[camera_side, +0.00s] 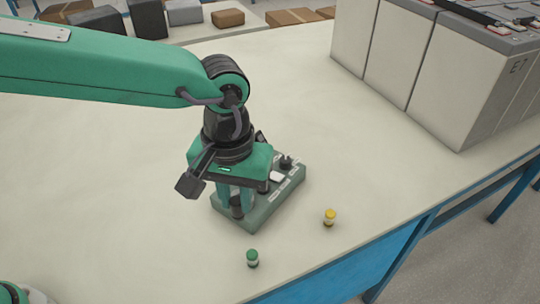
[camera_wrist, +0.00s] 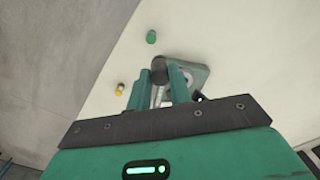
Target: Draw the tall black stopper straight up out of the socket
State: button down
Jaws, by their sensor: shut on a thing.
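The black stopper (camera_side: 237,210) shows as a dark upright cylinder between the teal fingers of my gripper (camera_side: 235,198). My gripper is shut on it, above the left end of a green block (camera_side: 258,217) that lies on the pale table. In the wrist view the stopper's dark end (camera_wrist: 159,64) shows between the fingertips of my gripper (camera_wrist: 161,80), with a pale grey shaft-like part closer to the camera. The block (camera_wrist: 202,73) is partly hidden behind the fingers there. The socket opening is hidden, so I cannot tell how deep the stopper sits.
A green-capped vial (camera_side: 252,259) and a yellow-capped vial (camera_side: 329,217) stand on the table near the block. A dark knob (camera_side: 286,162) rises from the block's far end. Large pale battery cases (camera_side: 430,75) stand at the back right. The table left of the block is clear.

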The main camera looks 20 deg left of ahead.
aim_at(236, 200)
jog(key=shift+r, duration=1)
jog(key=shift+r, duration=0.3)
jog(key=shift+r, duration=0.4)
jog(key=shift+r, duration=0.2)
